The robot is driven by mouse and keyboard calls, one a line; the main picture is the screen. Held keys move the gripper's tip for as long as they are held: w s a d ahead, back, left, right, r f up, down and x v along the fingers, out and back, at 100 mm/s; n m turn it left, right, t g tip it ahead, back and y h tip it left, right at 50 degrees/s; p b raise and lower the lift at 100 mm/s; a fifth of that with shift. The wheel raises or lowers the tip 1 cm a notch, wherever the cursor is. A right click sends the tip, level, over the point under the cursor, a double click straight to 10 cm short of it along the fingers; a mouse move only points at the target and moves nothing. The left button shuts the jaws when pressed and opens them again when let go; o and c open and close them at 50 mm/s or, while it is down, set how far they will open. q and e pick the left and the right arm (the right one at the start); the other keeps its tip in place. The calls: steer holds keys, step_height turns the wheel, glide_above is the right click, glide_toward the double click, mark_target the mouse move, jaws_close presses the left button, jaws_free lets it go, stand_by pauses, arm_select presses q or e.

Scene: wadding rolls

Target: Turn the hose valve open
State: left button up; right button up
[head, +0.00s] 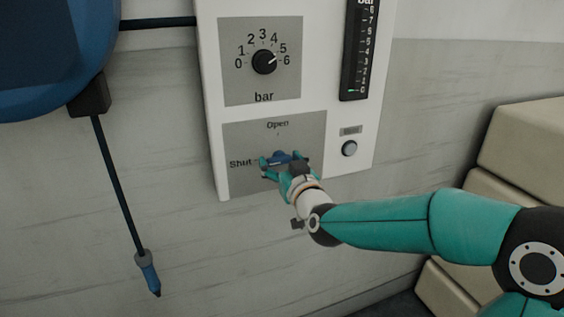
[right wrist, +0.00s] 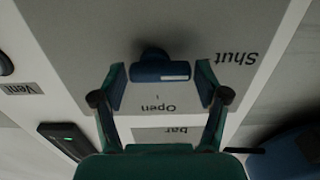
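The blue hose valve handle (head: 281,157) sits on the lower grey plate of the white wall panel, beside the word "Shut" and below the word "Open". In the right wrist view, which is upside down, the blue handle (right wrist: 160,71) lies crosswise, in line with "Shut". My right gripper (head: 284,161) is at the valve; its green fingers (right wrist: 161,88) are spread, one near each end of the handle, with small gaps showing. Its body partly hides the handle in the head view. My left gripper is not in view.
A pressure knob (head: 264,62) is above the valve, a gauge (head: 357,50) at upper right and a round button (head: 349,149) right of it. A blue round reel (head: 97,45) with a hanging hose (head: 120,185) is at left. Pale stacked blocks (head: 525,140) stand at right.

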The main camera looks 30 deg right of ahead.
steer(key=c, duration=0.5)
steer(key=shift+d, duration=0.1)
steer(key=shift+c, duration=0.8)
steer(key=shift+f+m+b, duration=0.1)
steer(key=shift+m+b, duration=0.7)
steer(key=shift+b, duration=0.35)
steer(key=m+b, duration=0.6)
steer(key=m, duration=0.1)
steer(key=m+b, duration=0.2)
steer(key=m, duration=0.1)
steer(key=shift+s+d+b, duration=0.1)
steer(key=shift+d+b, duration=0.1)
steer(key=shift+b, duration=0.1)
steer(key=m+b, duration=0.1)
steer(key=m, duration=0.2)
steer(key=shift+d+m+b, duration=0.1)
steer(key=shift+m+b, duration=0.25)
steer(key=shift+m, duration=0.05)
steer(key=shift+m+b, duration=0.5)
steer(key=shift+m, duration=0.7)
